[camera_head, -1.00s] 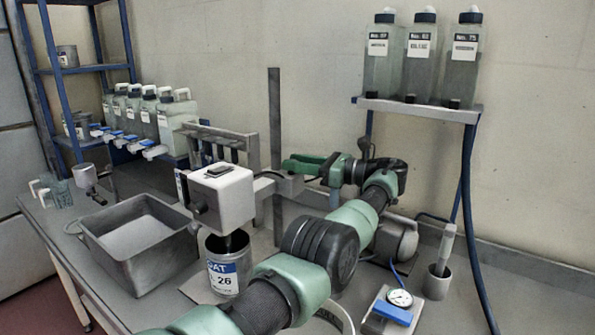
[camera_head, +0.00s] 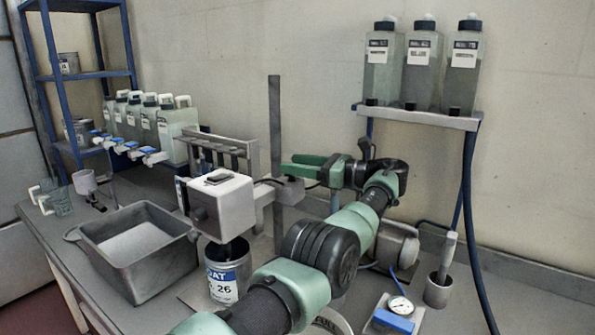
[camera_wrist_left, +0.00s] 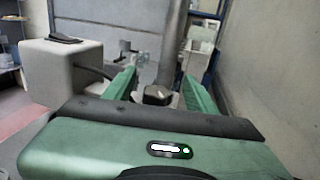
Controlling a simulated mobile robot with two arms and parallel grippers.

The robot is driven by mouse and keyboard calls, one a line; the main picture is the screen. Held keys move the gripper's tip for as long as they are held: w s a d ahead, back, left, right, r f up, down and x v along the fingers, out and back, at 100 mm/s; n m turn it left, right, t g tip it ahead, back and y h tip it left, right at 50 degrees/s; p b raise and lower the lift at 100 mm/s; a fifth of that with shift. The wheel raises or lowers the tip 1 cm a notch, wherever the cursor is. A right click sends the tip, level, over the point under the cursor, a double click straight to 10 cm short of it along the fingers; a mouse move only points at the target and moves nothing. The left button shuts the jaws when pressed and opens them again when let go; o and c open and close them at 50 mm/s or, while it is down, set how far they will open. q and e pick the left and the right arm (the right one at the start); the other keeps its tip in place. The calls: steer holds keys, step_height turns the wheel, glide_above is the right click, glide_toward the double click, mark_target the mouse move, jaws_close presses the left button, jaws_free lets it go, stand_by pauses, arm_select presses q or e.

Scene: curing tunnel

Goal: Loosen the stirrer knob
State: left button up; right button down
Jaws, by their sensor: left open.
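The stirrer has a white box-shaped head (camera_head: 221,203) on a horizontal arm clamped to an upright dark post (camera_head: 275,130). Its shaft goes down into a can labelled 26 (camera_head: 228,275). My left gripper (camera_head: 290,170) is beside the post at the clamp, fingers pointing left in the head view. In the left wrist view, the two green fingers of my left gripper (camera_wrist_left: 158,84) are apart. A dark knob (camera_wrist_left: 157,95) shows between them, apparently untouched. The stirrer head (camera_wrist_left: 62,72) is on the left there. The clamp (camera_head: 290,191) is partly hidden in the head view. My right gripper is not in view.
A grey tray (camera_head: 185,262) stands left of the can. A rack of bottles (camera_head: 178,130) is behind it. A gauge with a blue block (camera_head: 393,322) and a small cup with a rod (camera_head: 438,292) are at the right. Bottles stand on a wall shelf (camera_head: 425,112).

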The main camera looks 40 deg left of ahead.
arm_select(q)
step_height(320, 180, up, 4)
steer(key=shift+r, duration=0.25)
step_height(320, 180, up, 13)
steer(key=p, duration=1.4)
steer(key=shift+r, duration=0.2)
steer(key=shift+r+p, duration=0.2)
steer(key=shift+p, duration=0.3)
